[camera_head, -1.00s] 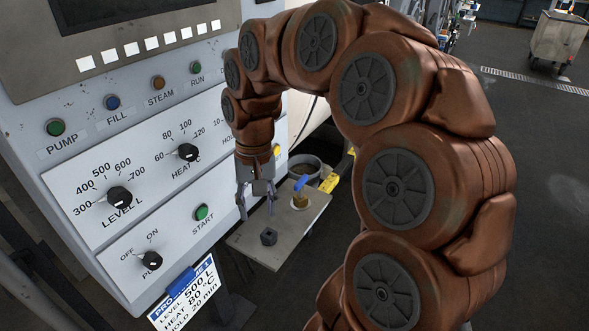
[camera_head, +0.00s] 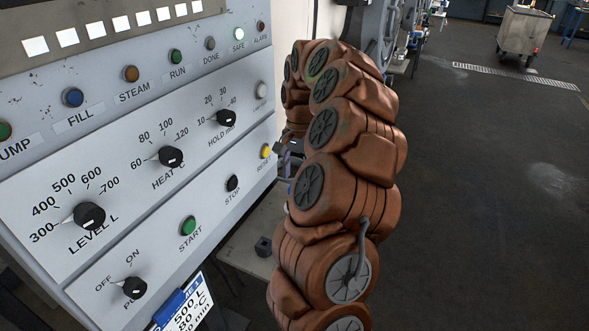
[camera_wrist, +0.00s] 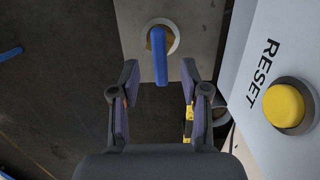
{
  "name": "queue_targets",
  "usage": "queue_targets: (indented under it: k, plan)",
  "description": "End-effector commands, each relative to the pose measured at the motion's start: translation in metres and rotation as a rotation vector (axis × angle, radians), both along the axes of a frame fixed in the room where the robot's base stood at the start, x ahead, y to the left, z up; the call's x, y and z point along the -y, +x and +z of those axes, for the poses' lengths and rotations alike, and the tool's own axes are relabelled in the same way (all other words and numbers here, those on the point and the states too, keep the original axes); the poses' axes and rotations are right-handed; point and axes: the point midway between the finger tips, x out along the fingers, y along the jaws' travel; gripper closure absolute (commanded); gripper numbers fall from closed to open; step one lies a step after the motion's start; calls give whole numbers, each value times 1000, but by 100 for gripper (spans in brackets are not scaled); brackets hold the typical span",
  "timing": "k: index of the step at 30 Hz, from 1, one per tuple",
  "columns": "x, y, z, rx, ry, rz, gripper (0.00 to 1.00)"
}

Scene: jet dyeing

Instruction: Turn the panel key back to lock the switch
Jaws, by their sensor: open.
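A blue upright handle (camera_wrist: 160,58) on a round brass base with a white ring shows in the wrist view, on a grey plate (camera_wrist: 200,50). It looks like the key, but I cannot be sure. My gripper (camera_wrist: 159,72) is open, with its fingertips on either side of the handle's lower end in the picture. I see no contact, and the depth between them is unclear.
The control panel (camera_head: 130,215) stands at left with knobs and buttons. The yellow RESET button (camera_wrist: 290,105) is close to my gripper's right side. A black block (camera_head: 263,246) sits on the shelf (camera_head: 240,262). Open floor lies at right.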

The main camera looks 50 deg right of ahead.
Motion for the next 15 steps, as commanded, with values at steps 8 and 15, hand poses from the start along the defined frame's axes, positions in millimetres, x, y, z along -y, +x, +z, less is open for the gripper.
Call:
queue_targets:
  k: [8,15]
  plan:
    - [-5,-2,-33,-4,3,2,54]
    - [-8,-3,-62,-3,3,2,54]
